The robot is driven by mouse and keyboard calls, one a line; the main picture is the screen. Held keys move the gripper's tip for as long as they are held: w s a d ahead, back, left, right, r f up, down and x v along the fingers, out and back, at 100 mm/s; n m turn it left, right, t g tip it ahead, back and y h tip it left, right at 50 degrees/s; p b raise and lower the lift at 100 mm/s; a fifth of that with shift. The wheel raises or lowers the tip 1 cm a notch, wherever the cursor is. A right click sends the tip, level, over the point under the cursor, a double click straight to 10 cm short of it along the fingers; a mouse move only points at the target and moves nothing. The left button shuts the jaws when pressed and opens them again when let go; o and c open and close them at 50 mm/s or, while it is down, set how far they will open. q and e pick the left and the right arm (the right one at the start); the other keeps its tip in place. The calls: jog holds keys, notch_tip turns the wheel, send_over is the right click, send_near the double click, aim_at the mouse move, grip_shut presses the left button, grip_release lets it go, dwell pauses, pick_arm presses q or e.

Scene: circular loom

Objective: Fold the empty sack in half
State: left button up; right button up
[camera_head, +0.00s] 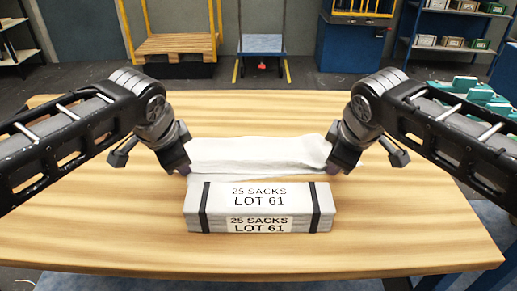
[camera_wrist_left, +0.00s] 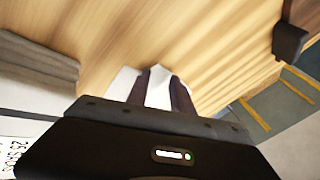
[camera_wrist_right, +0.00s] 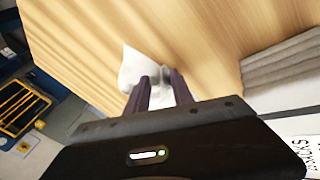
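The empty white sack (camera_head: 258,153) lies across the table behind the bale, between my two grippers. In the left wrist view, white cloth (camera_wrist_left: 155,92) shows between and beside the slightly parted fingers. In the right wrist view, a corner of cloth (camera_wrist_right: 132,66) sticks out past the fingers. Whether either grip is firm is unclear.
A strapped bale marked "25 SACKS LOT 61" (camera_head: 258,208) stands in front of the sack, close to both grippers. The wooden table (camera_head: 90,235) is clear to the left, right and behind. Teal items (camera_head: 470,90) are at the far right.

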pick_arm(q)
jog(key=shift+o, duration=1.1)
pick_arm(e)
jog(key=shift+o, duration=0.9)
pick_arm(q)
jog(key=shift+s+d+r, duration=0.1)
jog(key=shift+s+r, duration=0.1)
jog(key=shift+r, duration=0.3)
pick_arm(e)
jog(key=shift+s+a+r, duration=0.1)
jog(key=shift+s+r, duration=0.1)
jog(key=shift+r, duration=0.3)
pick_arm(q)
jog(key=s+v, duration=0.1)
jog(key=v, duration=0.8)
jog(key=shift+s, duration=0.15)
pick_arm(e)
jog(key=s+v, duration=0.1)
jog(key=v, duration=0.8)
jog(key=shift+s, duration=0.15)
pick_arm(q)
jog(key=shift+c, duration=0.2)
pick_arm(e)
jog(key=shift+c, duration=0.2)
